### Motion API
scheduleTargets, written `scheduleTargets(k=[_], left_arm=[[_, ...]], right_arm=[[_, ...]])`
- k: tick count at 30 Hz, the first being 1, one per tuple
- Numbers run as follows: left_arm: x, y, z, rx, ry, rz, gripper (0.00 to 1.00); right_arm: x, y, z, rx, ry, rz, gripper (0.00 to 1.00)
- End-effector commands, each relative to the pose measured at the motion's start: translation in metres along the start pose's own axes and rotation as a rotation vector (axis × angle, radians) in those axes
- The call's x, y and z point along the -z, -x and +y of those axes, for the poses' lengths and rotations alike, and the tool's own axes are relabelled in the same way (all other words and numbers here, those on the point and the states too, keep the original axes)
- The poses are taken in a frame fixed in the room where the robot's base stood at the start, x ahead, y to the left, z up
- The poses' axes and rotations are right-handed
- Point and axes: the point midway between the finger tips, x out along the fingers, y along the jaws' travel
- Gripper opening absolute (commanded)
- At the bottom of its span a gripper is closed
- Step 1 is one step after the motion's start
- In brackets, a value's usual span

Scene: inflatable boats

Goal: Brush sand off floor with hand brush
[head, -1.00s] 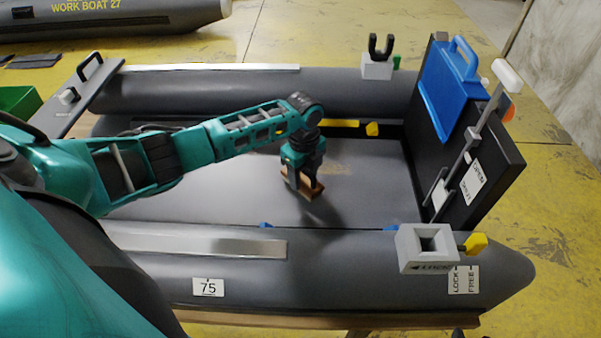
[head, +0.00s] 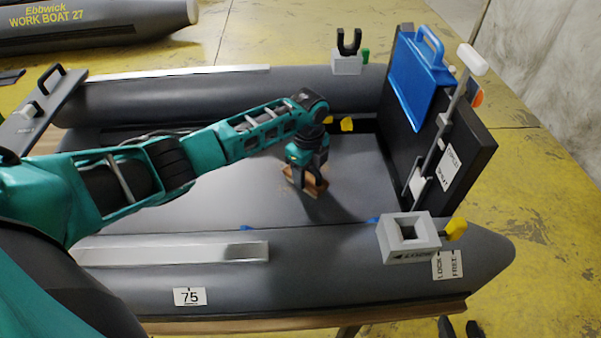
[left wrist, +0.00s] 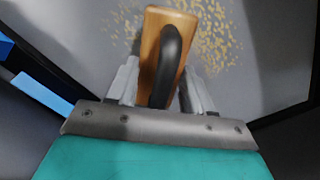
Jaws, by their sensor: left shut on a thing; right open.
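My left gripper (head: 309,172) is shut on the hand brush (head: 313,187), low over the grey boat floor (head: 240,193). In the left wrist view the brush (left wrist: 154,40) shows a wooden back and a dark curved handle between the fingers (left wrist: 160,92). Its bristles are hidden, and I cannot tell whether they touch the floor. Tan sand (left wrist: 212,38) lies scattered on the floor around the brush, mostly to its right in the wrist view. In the head view the sand is barely visible. My right gripper is not in view.
Inflatable tubes (head: 200,105) border the floor on the far and near sides. A dark transom (head: 462,125) with a blue case (head: 416,75) rises at the right. A grey block (head: 410,238) sits on the near tube. Open floor lies left of the brush.

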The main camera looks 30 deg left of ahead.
Motion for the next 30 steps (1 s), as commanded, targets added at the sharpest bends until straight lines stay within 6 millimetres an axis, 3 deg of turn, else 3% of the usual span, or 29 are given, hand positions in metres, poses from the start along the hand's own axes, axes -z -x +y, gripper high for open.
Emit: scheduleTargets(k=[30], left_arm=[[0.049,0.000,-0.048,0.000,-0.001,0.002,0.17]], right_arm=[[-0.025,-0.016,0.000,0.001,0.000,-0.001,0.43]])
